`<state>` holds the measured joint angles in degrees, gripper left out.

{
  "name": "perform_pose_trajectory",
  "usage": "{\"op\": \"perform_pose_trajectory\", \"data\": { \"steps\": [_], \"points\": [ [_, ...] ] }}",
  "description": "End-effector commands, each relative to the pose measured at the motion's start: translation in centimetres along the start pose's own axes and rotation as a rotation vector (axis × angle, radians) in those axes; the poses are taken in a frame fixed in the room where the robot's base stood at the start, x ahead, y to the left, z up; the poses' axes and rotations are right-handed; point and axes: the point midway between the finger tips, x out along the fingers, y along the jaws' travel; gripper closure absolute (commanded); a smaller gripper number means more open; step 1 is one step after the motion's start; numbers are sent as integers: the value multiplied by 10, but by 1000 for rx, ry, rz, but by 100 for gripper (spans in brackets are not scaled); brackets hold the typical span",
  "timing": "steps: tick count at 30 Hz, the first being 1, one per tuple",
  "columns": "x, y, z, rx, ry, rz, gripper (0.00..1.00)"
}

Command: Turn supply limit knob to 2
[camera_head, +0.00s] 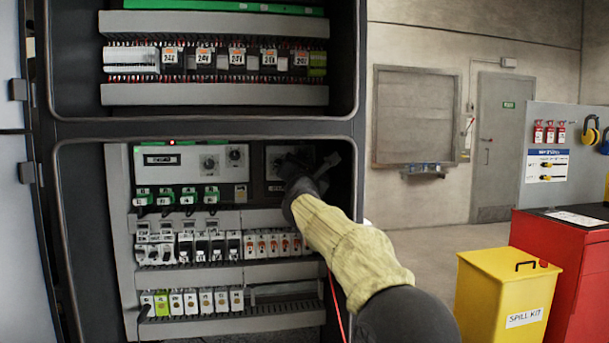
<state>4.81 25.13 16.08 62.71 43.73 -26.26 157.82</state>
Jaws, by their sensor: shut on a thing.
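My arm reaches in from the lower right, and my gripper (297,168) is at a dark panel (272,190) at the right end of the upper device row in the cabinet. It is shut on a dark knob there, which it mostly covers. The knob's label, pointer and scale cannot be read. Two other dark round knobs, a left one (209,163) and a right one (236,155), sit on the pale module to the left, apart from my gripper.
The cabinet's right frame (352,190) stands close to my arm. Rows of breakers (187,246) and terminals lie below, with a thin red wire (334,290) near my forearm. A yellow spill kit bin (505,295) and red cabinet (570,250) stand at right.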

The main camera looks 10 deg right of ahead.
Motion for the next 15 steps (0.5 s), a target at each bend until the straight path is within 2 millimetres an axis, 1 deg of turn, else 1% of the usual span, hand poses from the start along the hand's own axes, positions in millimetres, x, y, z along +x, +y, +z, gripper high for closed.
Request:
{"op": "perform_pose_trajectory", "data": {
  "steps": [1,15],
  "points": [
    [-2,-5,1,-33,-15,13,100],
    [-1,-6,4,-388,-13,157,100]
  ]
}}
